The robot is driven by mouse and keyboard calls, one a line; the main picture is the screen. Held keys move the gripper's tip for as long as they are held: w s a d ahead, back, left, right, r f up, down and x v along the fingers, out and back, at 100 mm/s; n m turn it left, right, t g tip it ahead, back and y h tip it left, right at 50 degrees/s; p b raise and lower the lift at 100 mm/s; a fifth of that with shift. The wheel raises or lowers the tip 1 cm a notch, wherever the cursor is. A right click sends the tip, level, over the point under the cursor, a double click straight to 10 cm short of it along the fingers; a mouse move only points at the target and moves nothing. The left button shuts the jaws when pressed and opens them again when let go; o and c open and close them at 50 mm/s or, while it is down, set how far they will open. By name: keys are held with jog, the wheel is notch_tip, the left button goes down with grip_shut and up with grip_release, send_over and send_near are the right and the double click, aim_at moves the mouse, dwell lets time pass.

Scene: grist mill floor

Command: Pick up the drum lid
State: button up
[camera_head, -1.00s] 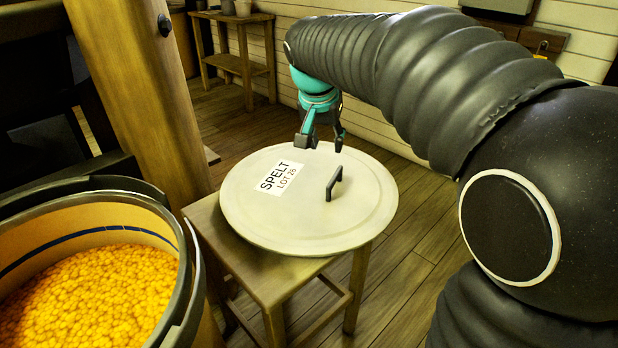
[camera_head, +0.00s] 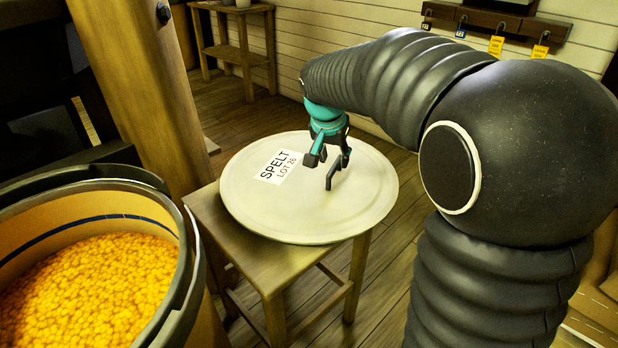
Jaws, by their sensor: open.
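The drum lid (camera_head: 255,213) is a round, pale disc lying flat on a wooden stool (camera_head: 232,253). My gripper (camera_head: 328,161), dark with a teal wrist, is open and empty. It points down over the far part of the lid, close to the handle, with its fingertips appearing just behind and above it. I cannot tell whether a finger touches the handle.
An open drum (camera_head: 186,290) filled with orange grains (camera_head: 90,285) stands at the left, beside the stool. A wooden post (camera_head: 140,100) rises behind it. A side table (camera_head: 235,55) stands at the back. Tags hang on a wall rack (camera_head: 500,30). Floor right of the stool is clear.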

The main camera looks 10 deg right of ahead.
aim_at(334, 165)
jog(key=shift+x, duration=2.3)
jog(key=shift+s+a, duration=0.1)
jog(key=shift+s, duration=0.1)
grip_shut()
